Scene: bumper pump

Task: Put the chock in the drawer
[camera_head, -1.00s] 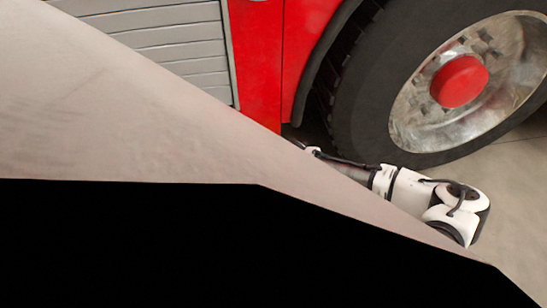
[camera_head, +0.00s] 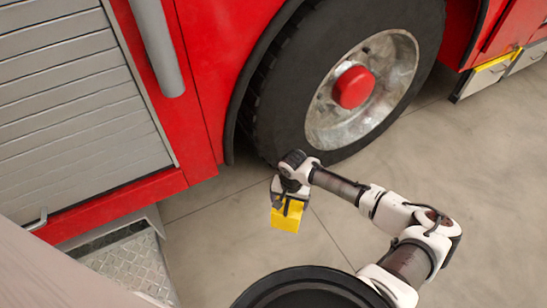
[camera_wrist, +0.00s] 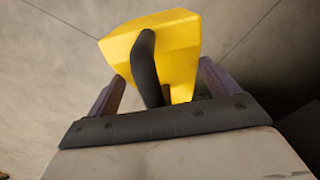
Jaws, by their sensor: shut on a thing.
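The chock (camera_head: 288,217) is a yellow block with a black handle. It hangs from my gripper (camera_head: 289,190) in front of the truck's wheel, apparently above the floor. In the wrist view the chock (camera_wrist: 183,62) fills the upper middle, its black handle between the fingers of my gripper (camera_wrist: 160,88). The gripper is shut on the chock by that handle. A grey, box-like unit with a yellow top edge (camera_head: 487,72) sits low on the truck at the far right; it may be the drawer, but I cannot tell.
The red truck's large black tyre (camera_head: 275,120) stands behind my gripper. A grey slatted shutter (camera_head: 80,110) and a treadplate step (camera_head: 130,262) are at the left. A pale surface cuts across the lower left corner. Bare concrete floor (camera_head: 440,140) lies right of the wheel.

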